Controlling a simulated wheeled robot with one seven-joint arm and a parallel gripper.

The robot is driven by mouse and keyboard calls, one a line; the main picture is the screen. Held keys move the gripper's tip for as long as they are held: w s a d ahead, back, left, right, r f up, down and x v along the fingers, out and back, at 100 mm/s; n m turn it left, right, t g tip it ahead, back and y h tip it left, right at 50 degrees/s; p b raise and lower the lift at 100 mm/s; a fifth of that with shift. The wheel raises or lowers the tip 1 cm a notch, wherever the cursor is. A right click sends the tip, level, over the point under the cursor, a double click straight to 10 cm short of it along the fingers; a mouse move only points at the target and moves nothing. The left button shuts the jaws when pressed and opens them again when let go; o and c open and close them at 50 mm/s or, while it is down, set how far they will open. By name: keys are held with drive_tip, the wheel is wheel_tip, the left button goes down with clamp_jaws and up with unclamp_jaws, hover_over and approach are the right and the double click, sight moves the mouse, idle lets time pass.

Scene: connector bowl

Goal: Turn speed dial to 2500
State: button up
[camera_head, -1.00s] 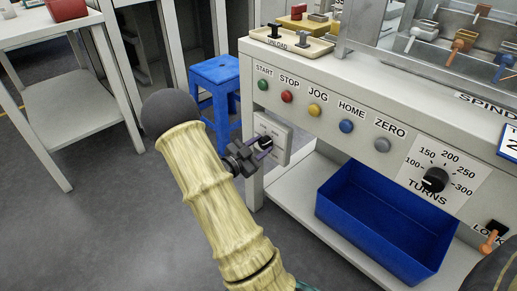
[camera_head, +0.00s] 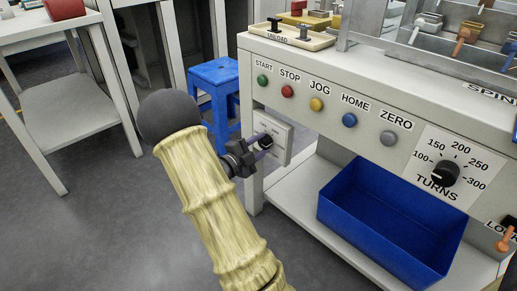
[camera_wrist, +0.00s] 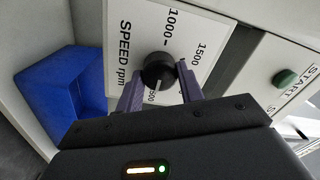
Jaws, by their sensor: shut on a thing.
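The speed dial (camera_wrist: 158,70) is a round black knob with a white pointer line, on a white plate marked "SPEED rpm" (camera_wrist: 135,45). The pointer faces down in the wrist view, towards a partly hidden label of which "500" shows. The 1000 and 1500 marks are clear; the 2500 mark cannot be made out. My gripper (camera_wrist: 160,85) has its purple fingers on either side of the knob, shut on it. In the head view my gripper (camera_head: 264,143) reaches the dial plate (camera_head: 275,128) on the machine's left end; the knob is mostly hidden there.
START (camera_head: 262,80) and other coloured buttons line the machine's front, with the TURNS dial (camera_head: 446,173) to their right. A blue bin (camera_head: 390,225) sits on the lower shelf. A blue stool (camera_head: 214,90) stands behind my arm. Floor at left is open.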

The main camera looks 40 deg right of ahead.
drive_tip(key=shift+s, duration=0.15)
drive_tip(key=o, duration=1)
drive_tip(key=shift+a, duration=0.1)
drive_tip(key=a+p, duration=0.2)
drive_tip(key=a, duration=0.3)
drive_tip(key=s+a+p, duration=0.1)
drive_tip(key=a+p, duration=0.1)
drive_tip(key=a, duration=0.4)
drive_tip(key=a+p, duration=0.3)
drive_tip(key=a, duration=0.3)
drive_tip(key=shift+s+a+f, duration=0.1)
drive_tip(key=shift+s+f, duration=0.1)
drive_tip(key=shift+f, duration=0.05)
drive_tip(key=shift+r, duration=0.1)
